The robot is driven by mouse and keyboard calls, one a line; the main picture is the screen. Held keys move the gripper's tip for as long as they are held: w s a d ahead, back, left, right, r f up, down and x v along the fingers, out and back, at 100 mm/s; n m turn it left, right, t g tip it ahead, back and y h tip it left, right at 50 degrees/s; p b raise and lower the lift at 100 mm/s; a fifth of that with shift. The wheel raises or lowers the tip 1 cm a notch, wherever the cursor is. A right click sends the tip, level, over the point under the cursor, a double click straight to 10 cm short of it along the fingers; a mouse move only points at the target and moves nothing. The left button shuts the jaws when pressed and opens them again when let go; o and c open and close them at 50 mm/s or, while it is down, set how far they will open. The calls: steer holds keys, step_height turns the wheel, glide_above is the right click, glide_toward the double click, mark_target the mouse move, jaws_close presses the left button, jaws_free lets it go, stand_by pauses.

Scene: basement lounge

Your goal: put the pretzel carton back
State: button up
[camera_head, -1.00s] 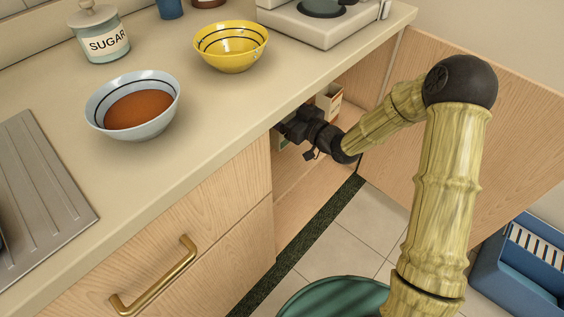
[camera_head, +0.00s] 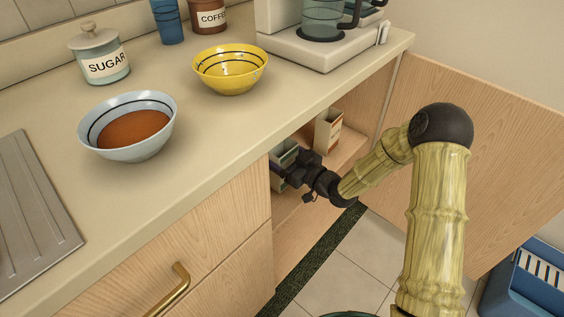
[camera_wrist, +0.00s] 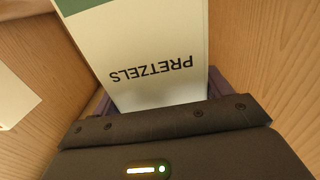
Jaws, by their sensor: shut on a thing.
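The pretzel carton (camera_wrist: 150,62) is white with a green band and dark lettering that reads PRETZELS, upside down in the wrist view. It fills the middle of that view between my fingers. In the head view the carton (camera_head: 284,154) shows partly inside the open lower cabinet (camera_head: 318,185), at its left side. My gripper (camera_head: 290,172) is shut on the carton inside the cabinet and hides part of it. I cannot tell whether the carton rests on the cabinet floor.
Another carton (camera_head: 328,130) stands deeper in the cabinet, to the right. The open door (camera_head: 470,150) is at the right. The counter (camera_head: 215,140) above holds a blue-white bowl (camera_head: 128,125), a yellow bowl (camera_head: 230,70) and a sugar jar (camera_head: 100,58). A blue crate (camera_head: 530,275) is on the floor.

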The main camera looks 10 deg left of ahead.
steer(key=shift+f, duration=1.2)
steer(key=shift+f+b, duration=0.2)
steer(key=shift+b, duration=0.25)
steer(key=o, duration=1)
steer(key=shift+o, duration=0.2)
